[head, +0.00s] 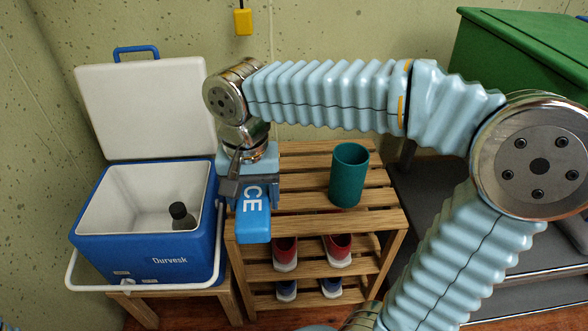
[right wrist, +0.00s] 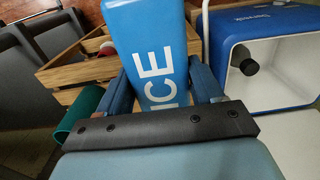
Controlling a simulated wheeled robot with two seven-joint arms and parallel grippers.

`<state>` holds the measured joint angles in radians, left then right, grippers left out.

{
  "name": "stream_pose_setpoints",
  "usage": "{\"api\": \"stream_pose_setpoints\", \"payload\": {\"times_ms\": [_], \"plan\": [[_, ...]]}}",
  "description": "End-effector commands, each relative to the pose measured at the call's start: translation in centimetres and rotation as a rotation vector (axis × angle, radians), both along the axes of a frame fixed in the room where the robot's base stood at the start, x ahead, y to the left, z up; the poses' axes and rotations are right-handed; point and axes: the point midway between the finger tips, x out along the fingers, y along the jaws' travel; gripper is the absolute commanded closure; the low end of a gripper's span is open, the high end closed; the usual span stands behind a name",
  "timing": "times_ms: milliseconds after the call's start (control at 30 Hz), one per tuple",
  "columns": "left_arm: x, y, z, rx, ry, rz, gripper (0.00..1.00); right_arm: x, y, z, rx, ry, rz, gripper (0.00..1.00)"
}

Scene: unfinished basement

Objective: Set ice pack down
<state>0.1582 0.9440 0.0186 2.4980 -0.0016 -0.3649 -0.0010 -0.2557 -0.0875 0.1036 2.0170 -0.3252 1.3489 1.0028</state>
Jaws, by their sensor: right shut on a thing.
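The blue ice pack (head: 254,222) with white "ICE" lettering is between the fingers of my right gripper (head: 250,190), which is shut on it. In the head view the pack is over the left end of the slatted wooden rack (head: 300,222); I cannot tell whether it touches the slats. In the right wrist view the ice pack (right wrist: 153,45) fills the middle, with a finger on each side. An open blue cooler (head: 140,250) with a white inside stands left of the rack and holds a dark bottle (head: 182,217). My left gripper is not in view.
A teal cup (head: 348,175) stands on the rack's top, right of the ice pack. Red shoes (head: 338,250) are on a lower shelf. The cooler's white lid (head: 145,105) is raised against the wall. A green box (head: 530,60) is at the far right.

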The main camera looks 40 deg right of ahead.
Motion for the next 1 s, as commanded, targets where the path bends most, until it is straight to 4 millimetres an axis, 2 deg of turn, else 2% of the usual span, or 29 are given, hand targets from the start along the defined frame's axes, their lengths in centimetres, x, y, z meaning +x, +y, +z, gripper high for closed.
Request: {"api": "stream_pose_setpoints", "payload": {"times_ms": [167, 367, 500, 633, 867, 1000], "plan": [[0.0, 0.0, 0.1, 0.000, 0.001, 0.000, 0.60, 2.2, -1.7, -1.2, -0.001, 0.003, -0.004, 0.78], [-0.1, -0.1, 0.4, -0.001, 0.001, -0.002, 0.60, 6.8, -5.1, -3.8, -0.001, 0.004, -0.004, 0.78], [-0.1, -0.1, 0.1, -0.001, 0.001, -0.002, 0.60, 8.9, -6.7, -6.7, -0.002, 0.005, -0.002, 0.78], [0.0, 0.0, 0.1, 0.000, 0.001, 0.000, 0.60, 10.0, -7.5, -8.4, 0.000, 0.001, -0.001, 0.78], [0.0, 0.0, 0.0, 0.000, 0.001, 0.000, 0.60, 11.1, -8.2, -9.8, -0.001, 0.001, 0.000, 0.78], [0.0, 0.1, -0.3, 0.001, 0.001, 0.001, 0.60, 11.1, -8.3, -12.2, 0.000, 0.004, 0.000, 0.78]]}}
